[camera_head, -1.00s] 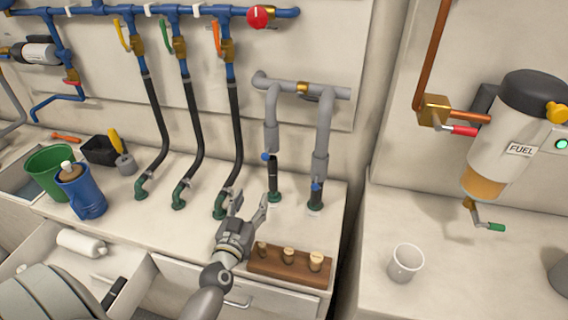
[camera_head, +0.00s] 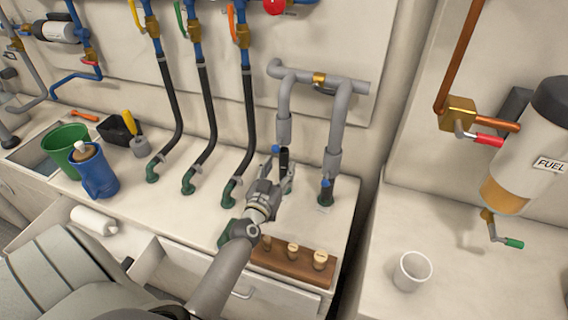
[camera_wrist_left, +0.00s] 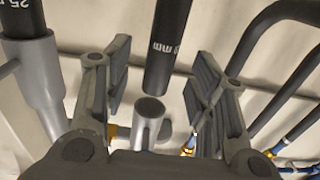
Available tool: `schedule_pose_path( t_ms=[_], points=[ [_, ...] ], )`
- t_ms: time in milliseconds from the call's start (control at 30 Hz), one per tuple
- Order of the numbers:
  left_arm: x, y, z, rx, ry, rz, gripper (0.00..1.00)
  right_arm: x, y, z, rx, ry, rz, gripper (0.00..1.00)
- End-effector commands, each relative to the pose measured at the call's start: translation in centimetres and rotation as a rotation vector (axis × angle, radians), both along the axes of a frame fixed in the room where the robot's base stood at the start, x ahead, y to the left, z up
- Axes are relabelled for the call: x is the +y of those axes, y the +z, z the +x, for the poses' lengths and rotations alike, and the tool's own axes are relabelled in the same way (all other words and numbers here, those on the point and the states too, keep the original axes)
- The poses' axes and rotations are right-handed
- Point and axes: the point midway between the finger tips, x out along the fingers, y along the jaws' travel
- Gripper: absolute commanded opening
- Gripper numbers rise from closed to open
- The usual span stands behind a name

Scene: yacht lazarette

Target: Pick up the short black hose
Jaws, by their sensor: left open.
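A short black hose (camera_head: 284,157) stands upright below the left leg of the grey pipe (camera_head: 285,112). My left gripper (camera_head: 278,181) is open and reaches to it, hiding its lower part. In the left wrist view the black hose (camera_wrist_left: 168,45) with white "mm" lettering lies between the two spread fingers (camera_wrist_left: 158,95), and no finger clearly touches it. A grey tube with a dark end (camera_wrist_left: 148,122) shows close to the hose's end there. My right gripper is not in view.
A second short black hose (camera_head: 325,193) stands under the right pipe leg. A wooden block with several plugs (camera_head: 292,262) lies at the counter's front edge. Three long black hoses (camera_head: 211,105) stand left. A white cup (camera_head: 412,270) is on the right counter.

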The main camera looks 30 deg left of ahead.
Motion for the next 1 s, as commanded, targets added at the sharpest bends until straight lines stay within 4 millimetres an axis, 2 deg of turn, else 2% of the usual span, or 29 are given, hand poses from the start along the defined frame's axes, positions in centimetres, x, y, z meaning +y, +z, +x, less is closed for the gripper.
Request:
schedule_pose_path(
  t_ms=[200, 300, 600, 1000],
  points=[
    [0.9, 0.2, 3.2, -0.002, 0.000, 0.000, 0.52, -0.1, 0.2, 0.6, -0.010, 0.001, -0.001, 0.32],
    [1.1, 0.2, 4.2, -0.001, 0.000, 0.002, 0.52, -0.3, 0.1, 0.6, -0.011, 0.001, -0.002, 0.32],
    [1.2, 0.2, 4.5, -0.001, 0.000, 0.001, 0.51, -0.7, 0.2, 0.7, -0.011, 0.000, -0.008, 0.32],
    [1.2, 0.2, 4.5, -0.001, 0.000, 0.001, 0.00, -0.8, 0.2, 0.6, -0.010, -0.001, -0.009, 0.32]
  ],
)
